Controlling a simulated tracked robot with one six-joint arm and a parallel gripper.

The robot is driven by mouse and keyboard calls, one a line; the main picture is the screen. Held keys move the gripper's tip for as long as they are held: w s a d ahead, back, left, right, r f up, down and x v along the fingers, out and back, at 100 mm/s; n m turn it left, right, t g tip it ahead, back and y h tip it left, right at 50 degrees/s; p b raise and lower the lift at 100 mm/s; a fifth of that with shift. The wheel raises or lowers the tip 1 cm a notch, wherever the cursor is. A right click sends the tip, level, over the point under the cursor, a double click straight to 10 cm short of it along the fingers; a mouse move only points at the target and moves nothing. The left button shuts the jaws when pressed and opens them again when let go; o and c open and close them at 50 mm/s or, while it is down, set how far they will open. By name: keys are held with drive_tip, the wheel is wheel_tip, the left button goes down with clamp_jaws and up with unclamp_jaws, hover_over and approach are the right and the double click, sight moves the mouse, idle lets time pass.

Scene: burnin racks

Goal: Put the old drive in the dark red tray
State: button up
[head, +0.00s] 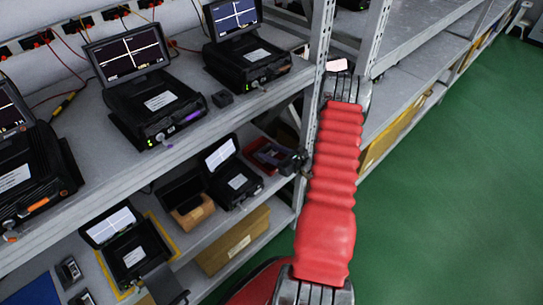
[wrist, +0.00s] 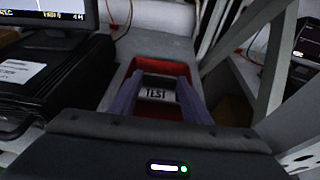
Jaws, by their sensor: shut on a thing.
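The old drive (wrist: 158,84), small and dark, is between the two fingers of my gripper (wrist: 160,86) in the wrist view. A pale label reading TEST shows there between the fingers. The gripper is shut on the drive, over the dark red tray (wrist: 172,64). Red tray walls show beyond and below the fingers; whether the drive touches the tray floor I cannot tell. In the head view the tray (head: 256,158) lies on the lower shelf, and my gripper (head: 288,164) is at its right side. The drive cannot be made out there.
A black tester with an open screen (head: 236,182) stands left of the tray. More testers (head: 158,105) fill the upper shelf. A grey rack post (head: 318,60) rises close to my arm. Cardboard boxes (head: 232,243) sit lower down. The green floor at right is clear.

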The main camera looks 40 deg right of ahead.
drive_tip(key=shift+f, duration=1.1)
drive_tip(key=shift+f, duration=0.1)
drive_tip(key=o, duration=1.1)
drive_tip(key=shift+c, duration=0.2)
